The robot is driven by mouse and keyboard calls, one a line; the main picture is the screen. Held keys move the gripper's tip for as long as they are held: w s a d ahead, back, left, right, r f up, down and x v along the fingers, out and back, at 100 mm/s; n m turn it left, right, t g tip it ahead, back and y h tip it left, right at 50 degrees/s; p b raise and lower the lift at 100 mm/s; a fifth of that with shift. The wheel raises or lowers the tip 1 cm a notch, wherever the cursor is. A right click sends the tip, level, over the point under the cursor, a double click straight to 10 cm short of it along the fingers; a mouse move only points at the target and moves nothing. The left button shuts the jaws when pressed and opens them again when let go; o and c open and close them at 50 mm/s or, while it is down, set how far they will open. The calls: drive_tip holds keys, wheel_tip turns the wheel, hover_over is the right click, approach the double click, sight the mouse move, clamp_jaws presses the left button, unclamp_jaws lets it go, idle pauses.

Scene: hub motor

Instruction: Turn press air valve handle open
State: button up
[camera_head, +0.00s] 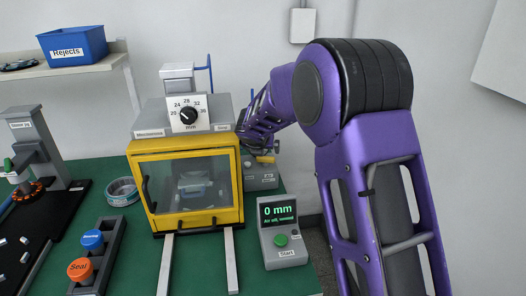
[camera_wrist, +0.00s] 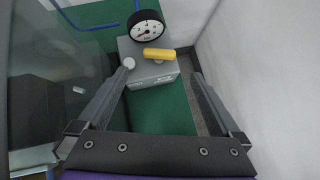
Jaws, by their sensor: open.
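The yellow valve handle (camera_wrist: 159,53) sits on top of a grey valve box (camera_wrist: 152,75) with a round gauge (camera_wrist: 147,25) behind it. In the wrist view the handle lies crosswise, nearly level. My gripper (camera_wrist: 161,73) is open, its fingers wide apart with nothing between them, on the near side of the handle. The left fingertip overlaps the box's left edge in view; contact cannot be told. In the head view the handle (camera_head: 265,160) shows small beside the press, below my arm's far end, and the valve box (camera_head: 262,182) is partly hidden.
The yellow-framed press (camera_head: 238,190) stands just left of the valve box. A grey console (camera_head: 285,254) reads "0 mm" and "Air off" and has a green Start button. A wall is close on the right in the wrist view. Green bench top (camera_wrist: 160,112) is clear before the box.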

sight(266, 157)
drive_tip(key=shift+r, duration=0.1)
idle(0.3)
drive_tip(key=w+d+r+m+g+h, duration=0.25)
drive_tip(key=d+m, duration=0.25)
drive_tip(key=m, duration=1.3)
drive_tip(key=a+r+m+g+y, duration=0.25)
drive_tip(key=a+r+m, duration=0.25)
drive_tip(key=m, duration=1.3)
drive_tip(key=shift+t+y, duration=0.3)
drive_tip(key=x, duration=1.7)
drive_tip(key=shift+s+d+f+p, duration=0.15)
drive_tip(key=shift+p, duration=0.25)
drive_tip(key=shift+c, duration=0.2)
